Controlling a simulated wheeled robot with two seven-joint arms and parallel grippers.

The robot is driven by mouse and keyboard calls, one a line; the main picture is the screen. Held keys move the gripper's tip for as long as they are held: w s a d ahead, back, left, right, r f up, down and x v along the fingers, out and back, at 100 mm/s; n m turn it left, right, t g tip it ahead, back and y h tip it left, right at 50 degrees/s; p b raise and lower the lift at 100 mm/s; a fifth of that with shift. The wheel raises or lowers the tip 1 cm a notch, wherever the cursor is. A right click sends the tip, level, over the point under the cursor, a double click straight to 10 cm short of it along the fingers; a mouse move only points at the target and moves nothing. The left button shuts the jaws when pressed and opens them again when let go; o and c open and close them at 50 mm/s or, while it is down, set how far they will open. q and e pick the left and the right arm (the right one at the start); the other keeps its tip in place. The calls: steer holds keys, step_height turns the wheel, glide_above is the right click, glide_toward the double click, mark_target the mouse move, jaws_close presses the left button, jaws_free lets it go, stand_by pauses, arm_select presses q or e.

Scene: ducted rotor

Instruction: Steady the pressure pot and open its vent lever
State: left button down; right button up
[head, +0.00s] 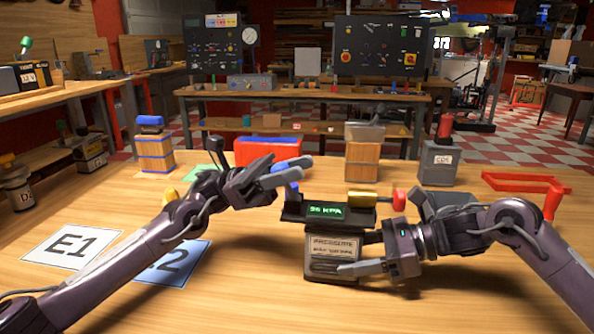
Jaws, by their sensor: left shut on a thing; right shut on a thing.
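The pressure pot (333,243) stands upright on the wooden table, right of centre. It has a dark top, a lit green display (325,210) that seems to read "96 KPA", and a pale label. A brass-coloured cylinder (362,198) with a red knob (398,201) lies along its top right. My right gripper (350,255) comes from the right and is shut on the pot's body. A small blue lever (292,187) rises at the pot's top left. My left gripper (290,174) is shut there, apparently on this lever; its fingers partly hide the contact.
Mats marked E1 (72,246) and E2 (178,262) lie at left. Behind stand a wooden canister with a blue top (153,150), a red box (265,150), another wooden canister (362,160) and a grey canister (437,160). A red frame (520,180) lies at right.

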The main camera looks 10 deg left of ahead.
arm_select(q)
steer(key=shift+a, duration=0.15)
stand_by(0.4)
steer(key=c, duration=1.1)
jaws_free()
steer(key=shift+c, duration=0.2)
steer(key=v, duration=0.7)
steer(key=shift+a+f, duration=0.2)
steer(key=shift+w, duration=0.15)
